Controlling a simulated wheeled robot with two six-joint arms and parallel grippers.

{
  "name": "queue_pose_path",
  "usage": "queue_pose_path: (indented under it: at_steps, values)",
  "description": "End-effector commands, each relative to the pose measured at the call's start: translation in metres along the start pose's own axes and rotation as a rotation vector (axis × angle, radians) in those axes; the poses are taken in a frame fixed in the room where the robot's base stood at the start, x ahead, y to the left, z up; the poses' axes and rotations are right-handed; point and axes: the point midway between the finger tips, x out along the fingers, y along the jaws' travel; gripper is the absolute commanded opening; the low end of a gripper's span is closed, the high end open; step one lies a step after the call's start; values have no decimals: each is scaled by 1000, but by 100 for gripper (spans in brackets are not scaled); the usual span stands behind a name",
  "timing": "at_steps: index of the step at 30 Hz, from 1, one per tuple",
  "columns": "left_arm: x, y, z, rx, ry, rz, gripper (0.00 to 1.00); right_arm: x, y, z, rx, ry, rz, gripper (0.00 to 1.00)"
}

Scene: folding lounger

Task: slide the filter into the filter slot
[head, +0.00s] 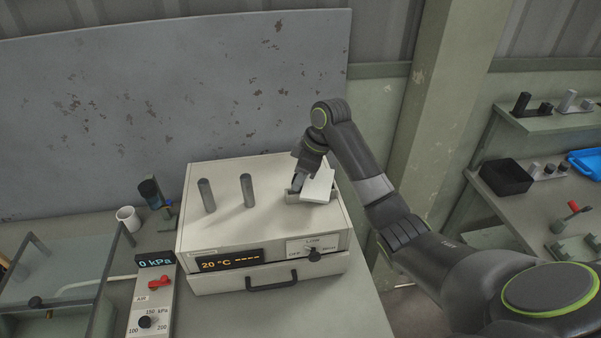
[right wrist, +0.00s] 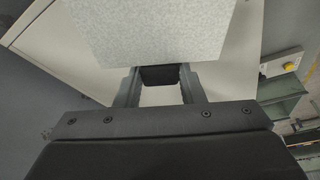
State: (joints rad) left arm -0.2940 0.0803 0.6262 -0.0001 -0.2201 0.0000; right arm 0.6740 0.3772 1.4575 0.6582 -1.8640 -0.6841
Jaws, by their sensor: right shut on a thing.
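The filter is a flat, pale, speckled panel (right wrist: 150,30); it also shows in the head view (head: 318,186), tilted. My right gripper (head: 299,184) is shut on it. In the right wrist view, a dark handle on the panel's near edge sits between the two fingers (right wrist: 159,78). A low grey holder (head: 292,198), apparently the filter slot, is on the right part of the white machine's top. The filter is over it and hides much of it. I cannot tell whether they touch. My left gripper is not in view.
The white machine (head: 232,235) has two upright grey cylinders (head: 206,195) left of the gripper. A control panel (head: 153,290), a white mug (head: 128,218) and a glass-topped case (head: 60,270) stand further left. A grey panel (head: 170,90) rises behind.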

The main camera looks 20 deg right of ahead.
Motion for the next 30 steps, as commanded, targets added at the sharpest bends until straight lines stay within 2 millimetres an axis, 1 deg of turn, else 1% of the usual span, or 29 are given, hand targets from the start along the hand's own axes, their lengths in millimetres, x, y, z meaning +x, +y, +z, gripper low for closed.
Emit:
queue_pose_path:
  at_steps: [5, 18, 19, 23, 24, 30]
  values:
    - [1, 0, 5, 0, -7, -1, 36, 0, 0, 0, -1, 1, 1, 1]
    - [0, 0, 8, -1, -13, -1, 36, 11, 0, 3, -2, 2, 0, 1]
    - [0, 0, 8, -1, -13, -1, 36, 11, 0, 3, -2, 2, 0, 38]
    - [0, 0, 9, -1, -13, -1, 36, 11, 0, 3, -1, 2, 0, 55]
    - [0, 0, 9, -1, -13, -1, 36, 11, 0, 3, -1, 2, 1, 57]
    - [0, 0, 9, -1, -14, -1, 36, 11, 0, 3, -1, 1, 1, 57]
